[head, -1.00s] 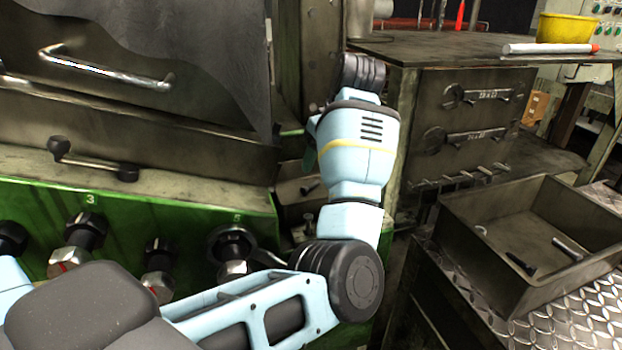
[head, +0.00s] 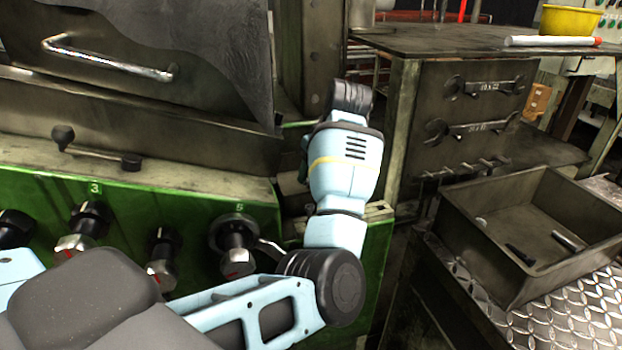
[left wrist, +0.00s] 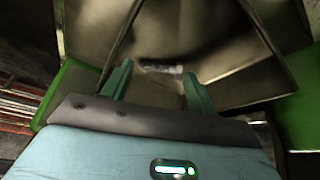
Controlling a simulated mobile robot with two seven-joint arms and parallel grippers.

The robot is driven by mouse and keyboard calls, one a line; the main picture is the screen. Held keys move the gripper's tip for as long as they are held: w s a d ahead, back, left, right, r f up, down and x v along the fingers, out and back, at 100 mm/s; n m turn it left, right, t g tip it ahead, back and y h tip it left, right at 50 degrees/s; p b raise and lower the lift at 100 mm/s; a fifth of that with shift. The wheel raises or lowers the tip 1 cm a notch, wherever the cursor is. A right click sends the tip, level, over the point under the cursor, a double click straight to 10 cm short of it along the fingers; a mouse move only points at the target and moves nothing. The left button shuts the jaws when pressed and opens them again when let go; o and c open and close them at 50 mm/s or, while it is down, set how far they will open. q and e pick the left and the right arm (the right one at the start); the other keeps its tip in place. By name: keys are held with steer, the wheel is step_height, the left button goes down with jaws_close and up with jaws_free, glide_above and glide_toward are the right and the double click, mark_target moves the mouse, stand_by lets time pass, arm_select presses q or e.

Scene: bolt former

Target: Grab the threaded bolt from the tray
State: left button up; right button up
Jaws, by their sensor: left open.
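In the left wrist view a small, short metallic piece (left wrist: 160,68), probably the bolt, lies on a metal surface with raised sides, the tray (left wrist: 215,75). It is blurred and I cannot make out a thread. My left gripper (left wrist: 158,88) is open and empty. Its two teal fingers point toward the piece, which shows between and beyond their tips. In the head view my left arm hides this gripper and the piece. My right gripper is in neither view.
An open metal bin (head: 468,236) at the right holds a dark bolt (head: 520,255) and a grey one (head: 568,240). A workbench (head: 450,42) carries a yellow bowl (head: 570,20). The green machine front (head: 120,222) with knobs is close to my left arm.

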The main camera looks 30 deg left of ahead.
arm_select(q)
steer(key=shift+a+f, duration=0.25)
steer(key=shift+f, duration=0.2)
steer(key=shift+c, duration=0.3)
steer(key=c, duration=0.6)
steer(key=shift+o, duration=0.2)
step_height(320, 180, up, 10)
